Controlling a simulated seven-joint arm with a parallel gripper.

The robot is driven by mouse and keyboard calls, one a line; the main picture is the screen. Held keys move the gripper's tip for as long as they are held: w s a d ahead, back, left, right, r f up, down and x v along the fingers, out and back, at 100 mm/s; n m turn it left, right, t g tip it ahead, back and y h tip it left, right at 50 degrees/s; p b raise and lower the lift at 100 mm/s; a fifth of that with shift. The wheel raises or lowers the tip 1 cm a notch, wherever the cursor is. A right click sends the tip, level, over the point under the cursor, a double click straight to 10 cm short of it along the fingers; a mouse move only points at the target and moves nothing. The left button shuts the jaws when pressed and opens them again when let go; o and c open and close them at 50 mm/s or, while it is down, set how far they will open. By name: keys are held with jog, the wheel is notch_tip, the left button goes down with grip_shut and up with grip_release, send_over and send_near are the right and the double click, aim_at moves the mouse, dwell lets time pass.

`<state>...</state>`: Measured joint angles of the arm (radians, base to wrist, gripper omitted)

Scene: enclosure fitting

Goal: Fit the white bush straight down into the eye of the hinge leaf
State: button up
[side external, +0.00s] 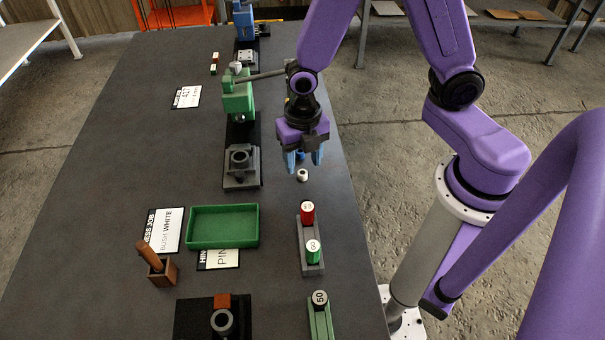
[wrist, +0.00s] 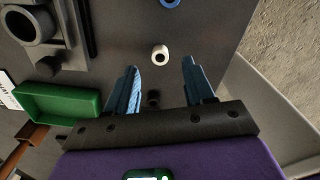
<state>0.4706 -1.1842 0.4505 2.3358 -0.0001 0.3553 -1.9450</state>
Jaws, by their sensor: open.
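The white bush (side external: 302,175) is a short ring standing on the dark table, apart from other things. It also shows in the wrist view (wrist: 160,55), beyond the fingertips. My gripper (side external: 304,168) is open and empty, its blue fingers pointing down above the table near the bush; in the wrist view (wrist: 160,72) the bush lies between the finger lines. A grey block with an upright round eye (side external: 239,158), apparently the hinge leaf, sits left of my gripper at the green press. The eye shows at the wrist view's upper left (wrist: 30,24) with an open dark bore.
A blue ring (wrist: 170,2) lies beyond the bush. A small dark round thing (wrist: 153,98) shows between the fingers. The green press (side external: 238,98), green tray (side external: 222,240) and rack with red and green cylinders (side external: 312,268) stand around. Table between bush and eye looks clear.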

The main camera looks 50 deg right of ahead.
aim_at(303, 173)
jog(key=shift+f, duration=1.75)
grip_shut()
